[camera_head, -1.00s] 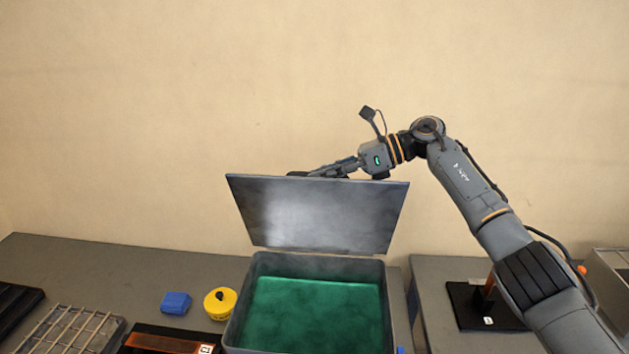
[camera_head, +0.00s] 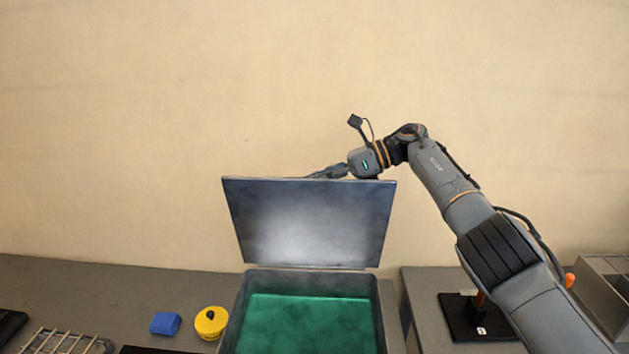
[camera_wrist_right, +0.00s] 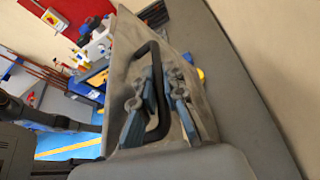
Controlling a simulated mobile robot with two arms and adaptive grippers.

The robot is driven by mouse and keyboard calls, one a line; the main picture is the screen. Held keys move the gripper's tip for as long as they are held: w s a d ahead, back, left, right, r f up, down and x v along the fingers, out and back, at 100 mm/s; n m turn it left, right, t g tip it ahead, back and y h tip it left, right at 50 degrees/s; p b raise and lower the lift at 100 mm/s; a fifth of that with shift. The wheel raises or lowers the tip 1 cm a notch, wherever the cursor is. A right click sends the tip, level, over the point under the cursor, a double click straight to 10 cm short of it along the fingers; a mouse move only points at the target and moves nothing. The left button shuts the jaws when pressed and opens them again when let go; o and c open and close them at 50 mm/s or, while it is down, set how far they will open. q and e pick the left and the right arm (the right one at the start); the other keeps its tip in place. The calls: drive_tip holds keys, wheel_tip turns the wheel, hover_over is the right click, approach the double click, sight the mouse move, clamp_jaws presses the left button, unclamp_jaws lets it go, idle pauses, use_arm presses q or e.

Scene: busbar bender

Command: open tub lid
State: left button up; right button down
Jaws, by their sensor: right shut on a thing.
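The grey tub (camera_head: 245,315) stands open at the bottom middle of the head view, with green contents (camera_head: 310,322) inside. Its flat grey lid (camera_head: 308,225) stands raised at the tub's back edge, inner face toward the head camera. My right gripper (camera_head: 330,172) is behind the lid's top edge, mostly hidden there. In the right wrist view, the black lid handle (camera_wrist_right: 152,62) passes between the gripper's blue-grey fingers (camera_wrist_right: 160,105), which are shut on it. My left gripper is not in view.
A blue block (camera_head: 165,323) and a yellow round container (camera_head: 211,322) stand left of the tub. A wire rack (camera_head: 65,342) lies farther left. Right of the tub, a black base (camera_head: 470,318) and a grey bin (camera_head: 605,285) stand on another table. A wall closes the back.

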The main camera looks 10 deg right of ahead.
drive_tip(key=shift+f, duration=0.15)
drive_tip(key=c, duration=1.7)
unclamp_jaws()
drive_tip(key=shift+w, duration=0.1)
drive_tip(key=shift+s, duration=0.2)
